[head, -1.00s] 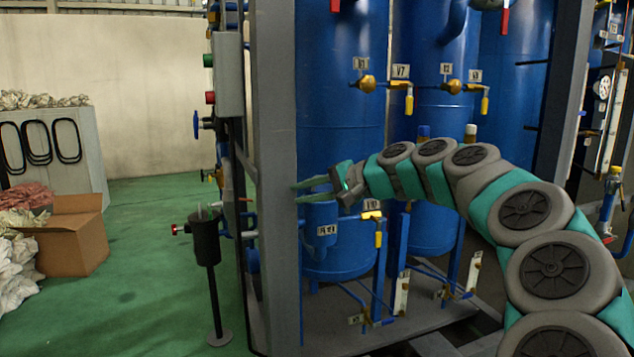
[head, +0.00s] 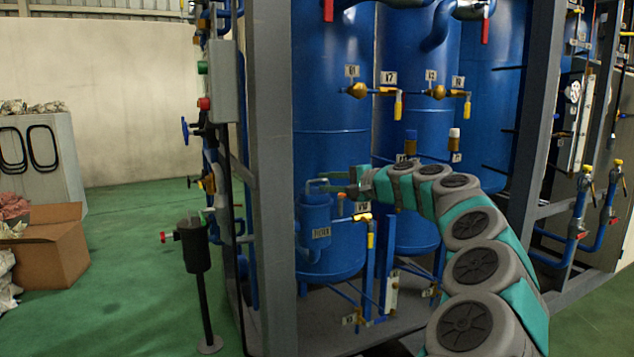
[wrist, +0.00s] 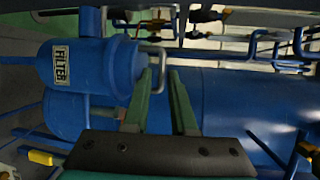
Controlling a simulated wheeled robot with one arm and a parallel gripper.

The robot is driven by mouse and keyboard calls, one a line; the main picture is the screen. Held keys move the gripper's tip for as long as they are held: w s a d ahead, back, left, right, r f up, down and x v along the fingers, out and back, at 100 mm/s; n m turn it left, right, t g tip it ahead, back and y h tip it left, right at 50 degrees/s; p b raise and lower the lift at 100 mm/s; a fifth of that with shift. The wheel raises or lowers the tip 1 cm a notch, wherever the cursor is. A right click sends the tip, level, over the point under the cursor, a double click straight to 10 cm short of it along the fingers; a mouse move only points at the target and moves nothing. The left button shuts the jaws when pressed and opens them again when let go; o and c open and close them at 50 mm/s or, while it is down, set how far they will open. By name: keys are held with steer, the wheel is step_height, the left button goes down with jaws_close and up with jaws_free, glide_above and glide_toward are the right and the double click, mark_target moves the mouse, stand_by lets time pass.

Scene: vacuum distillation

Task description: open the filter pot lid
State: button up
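The filter pot (head: 315,214) is a small blue cylinder with a FILTER label, standing upright in front of a big blue tank. It lies sideways in the wrist view (wrist: 78,95), label at left. Its blue lid (wrist: 121,65) appears closed and carries a grey bent handle (wrist: 159,51). My gripper (head: 328,185) is level with the lid top, reaching in from the right. In the wrist view my gripper (wrist: 160,76) has its two green fingers apart, with the handle at and between the tips. I cannot tell whether either finger touches it.
A grey frame post (head: 271,180) stands just left of the pot. Yellow-handled valves (head: 371,236) and pipes sit below and right of it. A black stand (head: 195,250) and a cardboard box (head: 48,250) are on the green floor at left.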

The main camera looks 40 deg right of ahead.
mark_target(320, 181)
steer(key=shift+x, duration=1.7)
jaws_close()
steer(key=shift+f, duration=0.2)
